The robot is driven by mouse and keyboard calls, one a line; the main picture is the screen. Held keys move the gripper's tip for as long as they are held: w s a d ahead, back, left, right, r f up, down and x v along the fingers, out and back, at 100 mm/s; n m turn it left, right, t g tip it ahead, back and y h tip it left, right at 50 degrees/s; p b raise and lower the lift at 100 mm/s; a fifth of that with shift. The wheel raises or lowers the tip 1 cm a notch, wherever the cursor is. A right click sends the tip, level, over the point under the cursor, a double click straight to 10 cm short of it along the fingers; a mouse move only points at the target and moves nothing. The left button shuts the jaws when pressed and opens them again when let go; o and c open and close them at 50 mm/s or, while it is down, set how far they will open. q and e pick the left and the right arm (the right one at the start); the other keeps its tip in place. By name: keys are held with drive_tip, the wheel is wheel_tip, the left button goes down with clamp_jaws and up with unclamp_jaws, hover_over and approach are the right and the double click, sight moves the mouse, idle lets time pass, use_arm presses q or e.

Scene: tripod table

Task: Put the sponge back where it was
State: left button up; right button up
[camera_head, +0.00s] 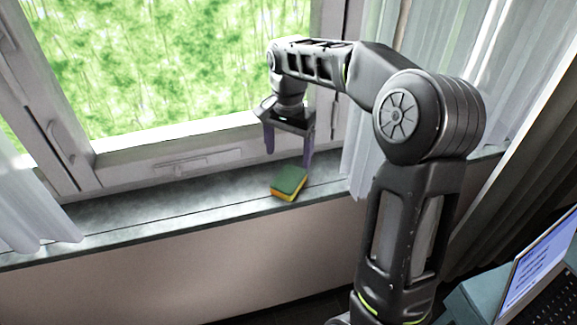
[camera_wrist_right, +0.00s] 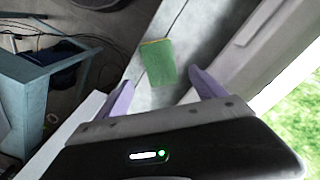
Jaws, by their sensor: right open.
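The sponge (camera_head: 288,183), green on top and yellow below, lies flat on the grey window sill (camera_head: 219,198). It also shows in the right wrist view (camera_wrist_right: 158,64), beyond the fingertips and between their lines. My right gripper (camera_head: 288,160) is open and empty, with purple fingers pointing down, above and just behind the sponge. Its two fingers also show in the right wrist view (camera_wrist_right: 152,84). The sponge appears apart from both fingers. My left gripper is not in view.
The window frame (camera_head: 180,150) rises behind the sill. White curtains hang at the left (camera_head: 28,200) and right (camera_head: 372,130). A laptop (camera_head: 540,265) sits on a blue-grey table (camera_head: 478,300) at the lower right. The sill to the left of the sponge is clear.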

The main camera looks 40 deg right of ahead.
wheel_tip(320, 180, up, 4)
drive_tip(key=shift+f, duration=0.25)
drive_tip(key=shift+o, duration=0.4)
drive_tip(key=o, duration=0.4)
drive_tip(key=shift+d, duration=0.1)
